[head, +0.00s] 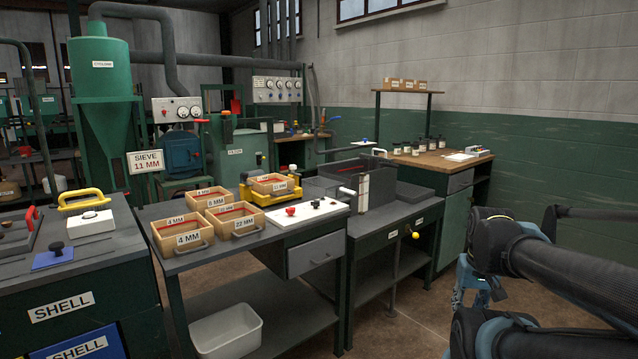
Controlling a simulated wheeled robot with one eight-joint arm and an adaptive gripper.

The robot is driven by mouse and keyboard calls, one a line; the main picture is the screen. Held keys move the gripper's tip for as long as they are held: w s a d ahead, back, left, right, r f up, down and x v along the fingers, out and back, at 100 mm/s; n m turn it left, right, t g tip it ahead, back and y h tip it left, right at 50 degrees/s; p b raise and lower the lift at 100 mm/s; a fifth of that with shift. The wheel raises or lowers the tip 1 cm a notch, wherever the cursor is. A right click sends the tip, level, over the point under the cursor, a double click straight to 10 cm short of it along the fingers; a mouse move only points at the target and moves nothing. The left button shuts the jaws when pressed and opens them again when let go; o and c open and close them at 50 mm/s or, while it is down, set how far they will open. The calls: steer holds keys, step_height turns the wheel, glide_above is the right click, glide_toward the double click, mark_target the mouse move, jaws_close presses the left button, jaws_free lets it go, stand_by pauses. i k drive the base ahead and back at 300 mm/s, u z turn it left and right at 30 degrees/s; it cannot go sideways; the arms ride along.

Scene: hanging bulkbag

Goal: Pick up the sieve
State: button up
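Several wooden box sieves with handles and size labels are on the dark bench left of centre. One labelled 4 MM (164,241) is at the front left, with one that seems to read 5 MM (199,206) behind it. One labelled 22 MM (223,230) is to their right. Another sieve (262,190) sits in a yellow holder (264,198); its small label seems to read 11 MM. A sign (145,161) reads SIEVE 11 MM. My gripper (459,300) seems to be the bluish part at lower right, well away from the sieves. Its fingers are unclear.
A white panel (325,208) with a red knob lies right of the sieves. A white bin (226,332) is on the lower shelf. A dark cabinet marked SHELL (130,262) stands left. A bench with bottles (440,160) stands behind right. Floor (405,325) is open at lower right.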

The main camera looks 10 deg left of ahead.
mark_target(273, 185)
steer(key=u, duration=0.15)
steer(key=i, duration=1.6)
steer(key=u, duration=0.6)
